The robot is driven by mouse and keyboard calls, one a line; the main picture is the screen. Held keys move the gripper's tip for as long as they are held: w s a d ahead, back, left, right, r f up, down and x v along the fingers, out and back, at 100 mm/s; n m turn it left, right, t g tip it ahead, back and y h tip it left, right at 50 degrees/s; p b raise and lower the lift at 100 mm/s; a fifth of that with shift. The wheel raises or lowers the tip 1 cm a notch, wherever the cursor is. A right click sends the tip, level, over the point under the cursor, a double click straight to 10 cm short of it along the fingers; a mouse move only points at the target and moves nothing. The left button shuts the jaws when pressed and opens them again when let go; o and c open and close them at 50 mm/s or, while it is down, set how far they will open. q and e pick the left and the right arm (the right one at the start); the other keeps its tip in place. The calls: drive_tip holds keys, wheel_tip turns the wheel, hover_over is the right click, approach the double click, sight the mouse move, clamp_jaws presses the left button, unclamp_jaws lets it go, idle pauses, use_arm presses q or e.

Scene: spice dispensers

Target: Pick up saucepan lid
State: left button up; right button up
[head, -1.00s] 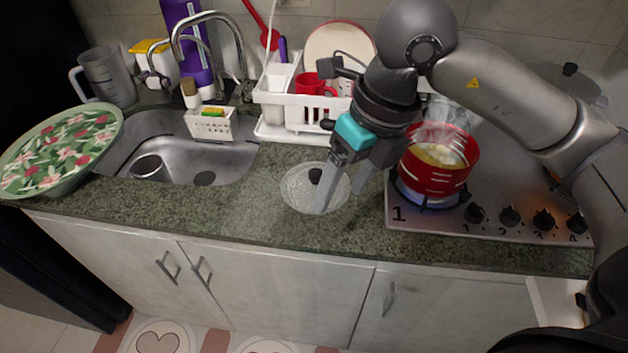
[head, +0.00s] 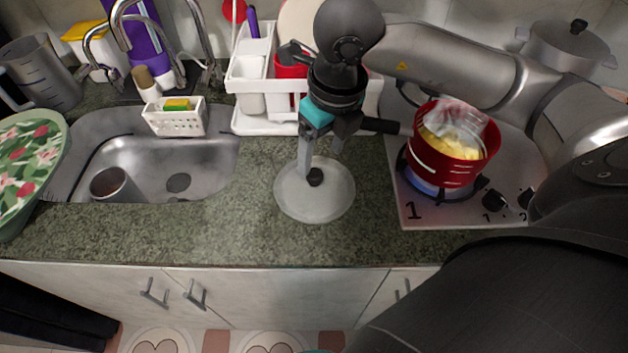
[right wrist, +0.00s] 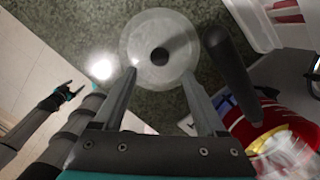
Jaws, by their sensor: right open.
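The saucepan lid (head: 314,200) is a pale, translucent disc with a black knob (head: 315,177) at its middle. It lies flat on the green stone counter between the sink and the stove. My right gripper (head: 321,163) is open and empty, pointing down just above the lid by the knob. In the right wrist view the lid (right wrist: 158,28) shows beyond the fingertips, with its knob (right wrist: 160,56) lined up between the open fingers (right wrist: 160,76). My left gripper (right wrist: 60,95) shows far off to the left in the right wrist view.
A steaming red saucepan (head: 447,160) sits on a lit burner right of the lid, its dark handle (head: 385,126) reaching left near my right gripper. A white dish rack (head: 250,112) stands behind. The counter (head: 240,225) left of the lid is clear.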

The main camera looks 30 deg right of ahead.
sight(315, 174)
drive_tip(key=shift+w+f, duration=0.1)
drive_tip(key=shift+f, duration=0.8)
drive_tip(key=f, duration=0.2)
drive_tip(key=w+f, duration=0.1)
drive_tip(key=f, duration=0.1)
drive_tip(key=shift+w+a+f+b, duration=0.1)
drive_tip(key=shift+a+f+b, duration=0.05)
drive_tip(key=shift+f+b, duration=0.2)
drive_tip(key=shift+f, duration=0.25)
use_arm(q)
drive_tip(key=shift+w+f, duration=0.2)
drive_tip(key=shift+w, duration=0.3)
drive_tip(key=shift+w+f, duration=0.15)
drive_tip(key=shift+w, duration=0.3)
drive_tip(key=shift+s, duration=0.15)
use_arm(e)
clamp_jaws()
